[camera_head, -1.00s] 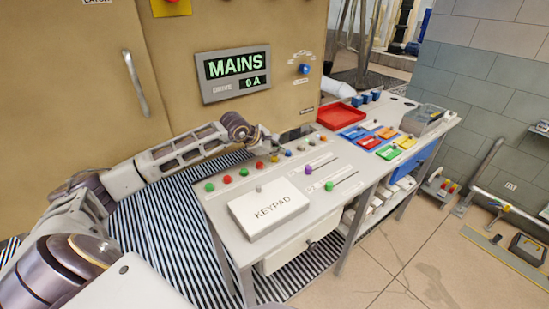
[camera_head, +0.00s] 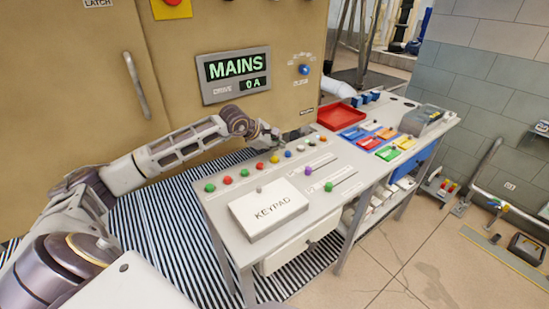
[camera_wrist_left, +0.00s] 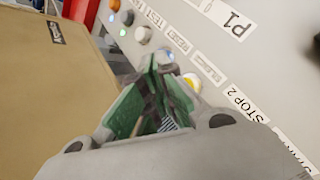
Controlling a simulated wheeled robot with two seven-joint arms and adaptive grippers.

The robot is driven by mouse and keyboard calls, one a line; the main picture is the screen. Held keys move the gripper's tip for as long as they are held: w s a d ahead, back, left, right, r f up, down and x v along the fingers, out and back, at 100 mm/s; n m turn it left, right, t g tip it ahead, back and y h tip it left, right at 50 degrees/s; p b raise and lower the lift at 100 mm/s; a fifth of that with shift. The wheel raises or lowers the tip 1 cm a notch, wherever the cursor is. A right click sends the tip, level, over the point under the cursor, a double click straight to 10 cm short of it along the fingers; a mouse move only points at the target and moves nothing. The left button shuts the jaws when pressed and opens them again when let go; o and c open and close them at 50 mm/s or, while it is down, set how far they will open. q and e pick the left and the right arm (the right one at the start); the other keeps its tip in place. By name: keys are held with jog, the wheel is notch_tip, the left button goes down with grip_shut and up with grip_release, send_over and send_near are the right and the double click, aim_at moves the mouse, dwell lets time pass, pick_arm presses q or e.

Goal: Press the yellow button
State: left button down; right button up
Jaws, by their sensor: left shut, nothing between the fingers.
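The yellow button (camera_head: 275,158) sits on the sloping grey console in the back row of coloured buttons, between a red and a blue one. In the left wrist view the yellow button (camera_wrist_left: 192,82) shows just beyond and to the right of the fingers. My left gripper (camera_head: 277,146) hangs over the back of the row, close behind the yellow and blue buttons. In the wrist view its green-padded fingers (camera_wrist_left: 165,65) are shut and empty. I cannot tell whether they touch anything. My right gripper is not in view.
Blue (camera_head: 288,154) and red (camera_head: 260,166) buttons flank the yellow one closely. A red tray (camera_head: 341,117) stands farther right. A tan cabinet (camera_head: 200,25) with a MAINS display rises behind the console.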

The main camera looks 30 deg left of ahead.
aim_at(276, 159)
pick_arm(q)
jog(key=shift+r+p, duration=0.55)
jog(key=shift+r, duration=1.05)
